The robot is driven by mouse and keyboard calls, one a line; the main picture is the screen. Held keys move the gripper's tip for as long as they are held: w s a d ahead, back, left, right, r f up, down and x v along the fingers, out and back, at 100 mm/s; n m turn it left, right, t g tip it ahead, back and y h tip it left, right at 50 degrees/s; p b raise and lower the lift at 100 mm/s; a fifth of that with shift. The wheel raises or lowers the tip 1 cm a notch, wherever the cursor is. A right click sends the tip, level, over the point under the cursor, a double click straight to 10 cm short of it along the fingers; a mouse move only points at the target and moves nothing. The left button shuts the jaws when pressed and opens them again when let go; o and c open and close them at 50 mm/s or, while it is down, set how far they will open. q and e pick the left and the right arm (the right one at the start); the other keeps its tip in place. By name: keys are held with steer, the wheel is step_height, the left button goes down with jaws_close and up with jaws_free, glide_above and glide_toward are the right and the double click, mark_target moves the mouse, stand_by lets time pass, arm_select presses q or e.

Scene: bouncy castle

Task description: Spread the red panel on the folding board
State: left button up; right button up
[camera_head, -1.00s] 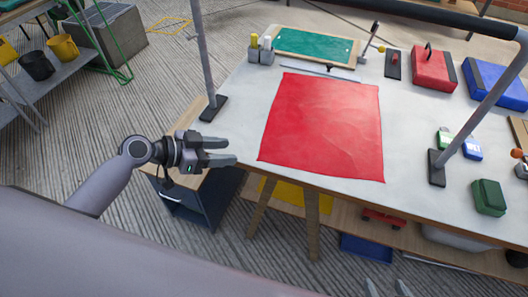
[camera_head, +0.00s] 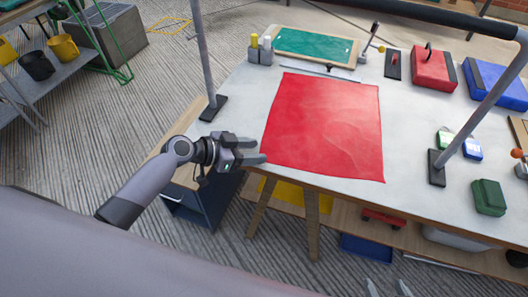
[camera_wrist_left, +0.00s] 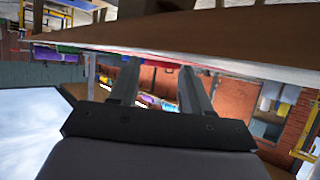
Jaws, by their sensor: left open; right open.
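The red panel (camera_head: 325,125) lies spread out nearly flat on the pale tabletop (camera_head: 408,120), with faint creases. Its near right corner reaches close to the front edge. No separate folding board can be made out under it. My left gripper (camera_head: 260,149) is open and empty at the panel's near left corner, its fingertips overlapping that corner in the head view; I cannot tell if they touch it. The left wrist view shows its two fingers (camera_wrist_left: 160,72) apart with nothing between. My right gripper (camera_head: 387,288) shows only as two separated fingertips at the bottom edge.
A green board (camera_head: 313,44) lies at the back. A red case (camera_head: 433,70), a blue case (camera_head: 497,84) and a green block (camera_head: 488,197) stand on the right. Grey posts (camera_head: 206,60) rise at the left and right (camera_head: 480,115). A shelf lies below.

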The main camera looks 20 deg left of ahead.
arm_select(q)
steer(key=shift+w+d+f, duration=0.1)
steer(key=shift+d, duration=0.05)
steer(key=shift+c, duration=0.6)
steer(key=shift+f, duration=0.15)
jaws_close()
steer(key=shift+r, duration=2.35)
